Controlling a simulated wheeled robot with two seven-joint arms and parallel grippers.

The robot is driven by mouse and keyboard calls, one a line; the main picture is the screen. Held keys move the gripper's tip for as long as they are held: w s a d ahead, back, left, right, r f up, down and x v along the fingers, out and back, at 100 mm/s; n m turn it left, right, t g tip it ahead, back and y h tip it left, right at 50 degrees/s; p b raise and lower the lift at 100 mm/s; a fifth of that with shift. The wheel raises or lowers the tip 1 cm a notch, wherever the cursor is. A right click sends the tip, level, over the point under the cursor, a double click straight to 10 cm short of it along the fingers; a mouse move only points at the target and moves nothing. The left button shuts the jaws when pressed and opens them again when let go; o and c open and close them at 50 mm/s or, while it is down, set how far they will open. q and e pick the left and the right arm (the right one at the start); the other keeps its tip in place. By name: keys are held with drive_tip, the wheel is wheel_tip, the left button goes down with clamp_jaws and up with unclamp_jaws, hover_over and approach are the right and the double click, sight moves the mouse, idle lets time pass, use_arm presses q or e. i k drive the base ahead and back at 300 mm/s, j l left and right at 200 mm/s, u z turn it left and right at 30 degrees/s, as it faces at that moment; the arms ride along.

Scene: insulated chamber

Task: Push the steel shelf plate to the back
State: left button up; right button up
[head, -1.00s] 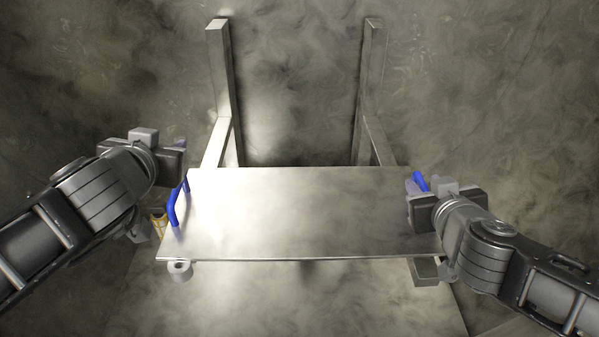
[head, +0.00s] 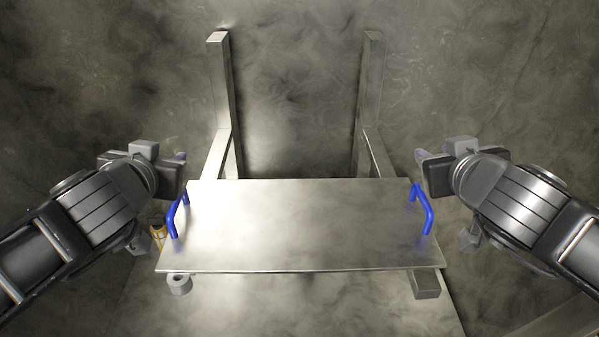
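The steel shelf plate (head: 305,228) lies flat across the middle of the head view, its back edge near the two wall brackets. It has a blue handle (head: 175,215) at its left end and another blue handle (head: 424,210) at its right end. My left gripper (head: 181,157) is beside and behind the left handle, apart from it. My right gripper (head: 420,157) is behind and above the right handle, apart from it. The fingers of both grippers are small and partly hidden by the gripper bodies, and neither holds a handle.
A left steel bracket (head: 221,90) and a right steel bracket (head: 370,90) stand against the back wall. A grey roll (head: 179,284) and a metal block (head: 426,284) are below the plate's front edge. A yellow object (head: 157,234) is beside the left handle.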

sight(335, 225)
drive_tip(key=k, duration=1)
